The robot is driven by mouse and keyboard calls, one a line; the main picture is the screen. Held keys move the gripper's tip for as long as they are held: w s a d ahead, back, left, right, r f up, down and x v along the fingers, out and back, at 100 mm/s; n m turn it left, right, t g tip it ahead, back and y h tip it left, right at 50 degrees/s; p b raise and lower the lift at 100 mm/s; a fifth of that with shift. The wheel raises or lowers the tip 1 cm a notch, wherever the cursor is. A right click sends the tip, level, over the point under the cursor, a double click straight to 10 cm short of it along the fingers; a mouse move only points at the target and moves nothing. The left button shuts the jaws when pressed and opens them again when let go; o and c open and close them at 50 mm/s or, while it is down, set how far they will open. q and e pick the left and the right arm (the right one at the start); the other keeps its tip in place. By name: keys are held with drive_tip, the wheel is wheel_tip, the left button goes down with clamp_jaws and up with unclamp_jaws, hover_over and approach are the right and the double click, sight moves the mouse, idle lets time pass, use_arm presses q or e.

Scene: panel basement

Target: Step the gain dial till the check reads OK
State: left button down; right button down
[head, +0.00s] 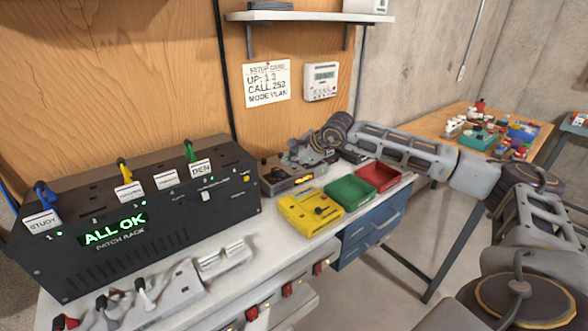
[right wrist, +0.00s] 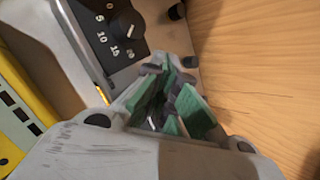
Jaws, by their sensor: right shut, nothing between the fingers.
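A grey box (head: 283,182) with a small lit orange display (head: 304,179) stands at the back of the white bench. In the right wrist view its black dial plate (right wrist: 112,38) carries a round dial (right wrist: 130,30) with a white pointer mark. The numbers 5, 10, 15 and 20 stand around this dial; the pointer's exact setting is unclear. My right gripper (head: 303,156) is at the box and partly covers its top. In the right wrist view its green-padded fingers (right wrist: 165,85) are shut and empty, apart from the dial. The orange display's text is unreadable. My left gripper is out of view.
A black patch rack (head: 140,225) reads "ALL OK" in green at the left. A setup card (head: 266,84) and wall unit (head: 321,82) hang behind.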

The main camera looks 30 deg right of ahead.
drive_tip(key=shift+f, duration=0.15)
idle(0.5)
drive_tip(key=shift+r, duration=0.85)
drive_tip(key=shift+r, duration=0.15)
drive_tip(key=shift+r+p, duration=1.25)
drive_tip(key=shift+r, duration=1.1)
drive_tip(key=shift+r, duration=0.1)
wheel_tip(320, 180, up, 9)
drive_tip(key=p, duration=0.9)
drive_tip(key=shift+r+p, duration=0.45)
drive_tip(key=shift+p, duration=0.05)
